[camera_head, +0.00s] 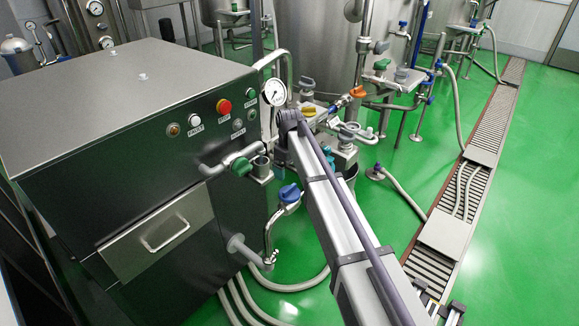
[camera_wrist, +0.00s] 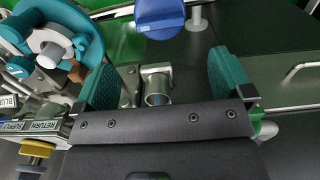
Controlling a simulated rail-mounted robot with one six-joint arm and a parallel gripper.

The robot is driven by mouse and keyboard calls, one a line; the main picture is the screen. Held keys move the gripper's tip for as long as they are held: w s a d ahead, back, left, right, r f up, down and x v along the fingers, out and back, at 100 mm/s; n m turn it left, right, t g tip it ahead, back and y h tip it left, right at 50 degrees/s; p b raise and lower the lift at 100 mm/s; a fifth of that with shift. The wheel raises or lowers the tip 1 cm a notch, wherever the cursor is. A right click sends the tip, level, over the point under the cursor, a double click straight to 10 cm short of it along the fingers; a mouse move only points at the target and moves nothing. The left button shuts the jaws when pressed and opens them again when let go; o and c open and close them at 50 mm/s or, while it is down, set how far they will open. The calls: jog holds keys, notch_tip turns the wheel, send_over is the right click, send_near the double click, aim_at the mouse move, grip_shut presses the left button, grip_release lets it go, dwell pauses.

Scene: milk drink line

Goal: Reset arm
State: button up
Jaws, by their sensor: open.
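My gripper (camera_wrist: 165,88) shows in the wrist view with its two green-padded fingers wide apart. It is open, and nothing is held between the fingers. A metal pipe end (camera_wrist: 157,92) shows in the gap, but I cannot tell how far beyond the fingers it is. A blue valve handle (camera_wrist: 160,16) lies past the fingers at the top. In the head view my arm reaches forward from the bottom right toward the pipework, and its end is hidden among the valves.
A dark steel cabinet (camera_head: 130,125) with a drawer (camera_head: 158,232) stands left of my arm. A blue-handled valve (camera_head: 289,194), a pressure gauge (camera_head: 274,92) and an orange handle (camera_head: 358,92) crowd near it. Hoses lie on the floor. Green floor (camera_head: 510,235) is open at right.

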jog(key=shift+r, duration=0.6)
jog(key=s+d+r+m+p, duration=0.3)
jog(key=s+d, duration=0.4)
jog(key=s, duration=0.3)
jog(key=s+d+r+m+p, duration=0.4)
jog(key=s+d, duration=0.3)
jog(key=s, duration=0.3)
jog(key=s+d+r+m+p, duration=0.3)
jog(key=s+d, duration=0.4)
jog(key=s, duration=0.3)
jog(key=shift+s+d+r+m+p, duration=0.3)
jog(key=shift+d+r+m+p, duration=0.1)
jog(key=shift+r+p, duration=0.2)
jog(key=shift+c, duration=0.5)
